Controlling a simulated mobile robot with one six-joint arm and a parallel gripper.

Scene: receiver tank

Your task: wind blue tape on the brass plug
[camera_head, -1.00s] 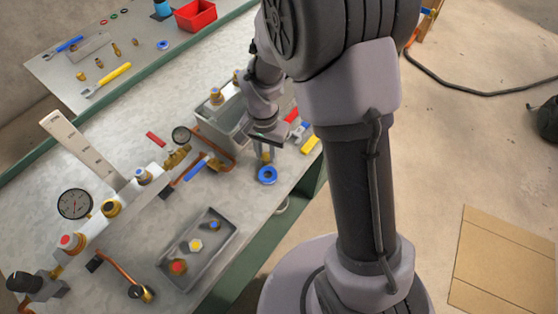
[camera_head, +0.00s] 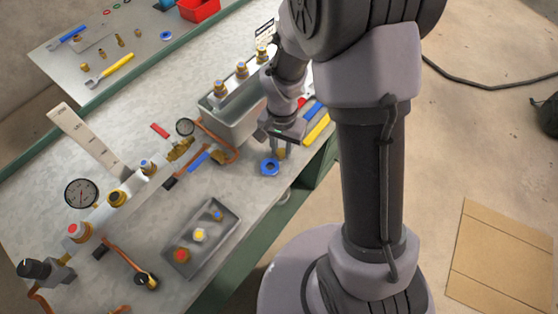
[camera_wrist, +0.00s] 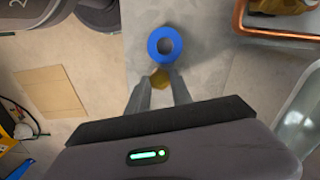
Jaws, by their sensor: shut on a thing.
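The blue tape (camera_head: 269,167) is a ring-shaped roll lying on the metal bench near its front edge. It also shows in the wrist view (camera_wrist: 165,44), just beyond my fingertips. My gripper (camera_head: 281,152) points down beside the roll, at its upper right in the head view. In the wrist view my gripper (camera_wrist: 159,82) is shut on the brass plug (camera_wrist: 160,77), a small yellow hex piece between the fingertips. The plug is mostly hidden by the fingers. In the wrist view it appears close to the roll's near edge; I cannot tell if they touch.
A grey tray (camera_head: 181,264) holds several coloured-centre fittings. A metal bin (camera_head: 225,125) stands behind my gripper. A pipe assembly with a gauge (camera_head: 82,193) runs along the left. A yellow-handled tool (camera_head: 316,130) lies right of the gripper. Cardboard (camera_head: 504,265) lies on the floor.

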